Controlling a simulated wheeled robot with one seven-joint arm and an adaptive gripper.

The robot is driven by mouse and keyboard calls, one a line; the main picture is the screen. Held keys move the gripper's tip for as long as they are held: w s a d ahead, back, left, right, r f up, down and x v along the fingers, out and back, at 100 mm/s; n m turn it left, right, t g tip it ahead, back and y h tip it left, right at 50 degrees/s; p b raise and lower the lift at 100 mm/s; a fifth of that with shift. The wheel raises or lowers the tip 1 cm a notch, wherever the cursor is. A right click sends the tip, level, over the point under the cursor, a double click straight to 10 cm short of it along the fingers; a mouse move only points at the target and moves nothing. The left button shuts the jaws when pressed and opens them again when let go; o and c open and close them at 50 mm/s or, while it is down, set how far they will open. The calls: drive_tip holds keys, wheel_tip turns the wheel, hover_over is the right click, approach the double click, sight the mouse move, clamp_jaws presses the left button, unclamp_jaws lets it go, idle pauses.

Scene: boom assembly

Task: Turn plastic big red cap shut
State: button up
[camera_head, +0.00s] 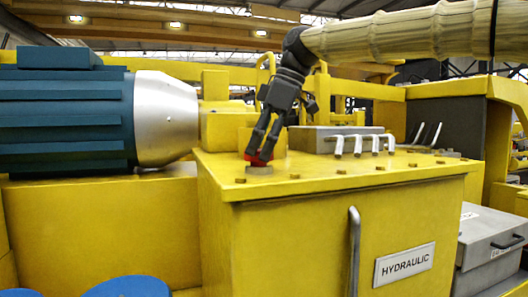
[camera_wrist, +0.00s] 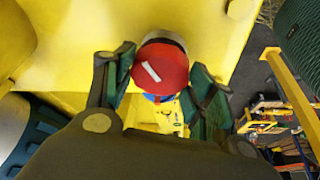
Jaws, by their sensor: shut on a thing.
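The big red cap (camera_wrist: 160,70) shows in the wrist view as a red disc with a pale slanted mark on top. In the head view the red cap (camera_head: 259,158) sits over a short grey neck (camera_head: 259,170) near the front left of the top of the yellow hydraulic box (camera_head: 330,172). My gripper (camera_head: 259,155) comes down on it from above, its fingers partly hiding it. In the wrist view my gripper (camera_wrist: 160,78) has one finger on each side of the cap. It is shut on the cap. I cannot tell how far the cap is turned.
A row of white-topped levers (camera_head: 364,145) and a grey block (camera_head: 325,139) stand behind on the box top. Small bolts (camera_head: 294,176) line its front edge. A blue and silver motor (camera_head: 165,118) is at the left. A grey case (camera_head: 492,238) lies low at the right.

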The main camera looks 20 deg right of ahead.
drive_tip(key=shift+a+r+m+t+h+b, duration=0.15)
drive_tip(key=shift+m+t+b, duration=0.25)
drive_tip(key=shift+m, duration=0.65)
drive_tip(key=shift+d+f+m+t+h+b, duration=0.15)
drive_tip(key=shift+m+t+b, duration=0.25)
drive_tip(key=shift+m, duration=0.65)
drive_tip(key=shift+a+r, duration=0.15)
drive_tip(key=o, duration=1)
drive_tip(key=shift+v, duration=5.95)
